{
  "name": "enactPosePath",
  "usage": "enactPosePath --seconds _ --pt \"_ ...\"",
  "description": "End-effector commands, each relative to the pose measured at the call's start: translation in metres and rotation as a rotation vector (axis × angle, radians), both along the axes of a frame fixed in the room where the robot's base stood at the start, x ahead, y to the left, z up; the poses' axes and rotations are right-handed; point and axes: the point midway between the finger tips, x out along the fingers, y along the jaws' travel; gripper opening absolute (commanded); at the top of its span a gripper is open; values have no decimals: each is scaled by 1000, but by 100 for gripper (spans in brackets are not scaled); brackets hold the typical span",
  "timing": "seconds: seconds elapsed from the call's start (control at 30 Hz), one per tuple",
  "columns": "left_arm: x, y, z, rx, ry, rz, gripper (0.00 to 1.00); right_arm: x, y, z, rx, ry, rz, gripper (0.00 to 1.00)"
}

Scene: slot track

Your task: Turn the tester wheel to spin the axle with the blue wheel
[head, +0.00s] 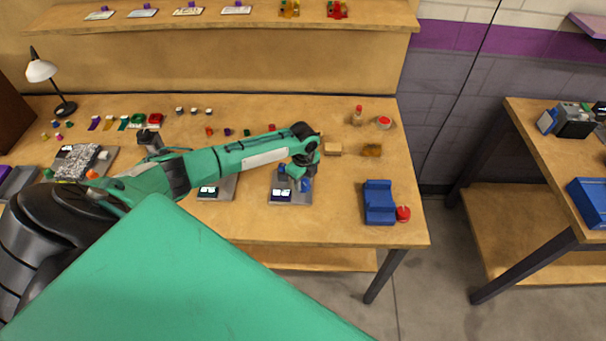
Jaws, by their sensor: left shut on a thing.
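A grey tester (291,197) with a small dark screen stands on the wooden table, near the middle. My left arm reaches across from the left, and its gripper (301,179) points down at the back of this tester. The gripper is shut on a small part there, at the tester wheel; the jaws hide most of it. The axle is too small and too covered to make out. My right gripper is not in view.
A second grey device with a screen (213,190) stands just left of the tester. A blue bin (379,202) and a red round thing (403,214) are to the right. Small parts lie along the back. The table front between tester and bin is clear.

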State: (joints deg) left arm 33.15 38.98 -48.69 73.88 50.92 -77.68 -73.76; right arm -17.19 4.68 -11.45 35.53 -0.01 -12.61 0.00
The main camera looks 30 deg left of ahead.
Motion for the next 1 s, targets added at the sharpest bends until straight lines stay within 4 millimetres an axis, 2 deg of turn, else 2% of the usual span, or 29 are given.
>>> enactPosePath --seconds 0.2,0.5,1.0 --pt "1 1 1 -1 -4 -183 12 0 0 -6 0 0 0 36" --pt "2 0 2 -1 -6 -363 12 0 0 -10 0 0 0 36" --pt "2 0 2 -1 -5 -446 12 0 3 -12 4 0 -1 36"
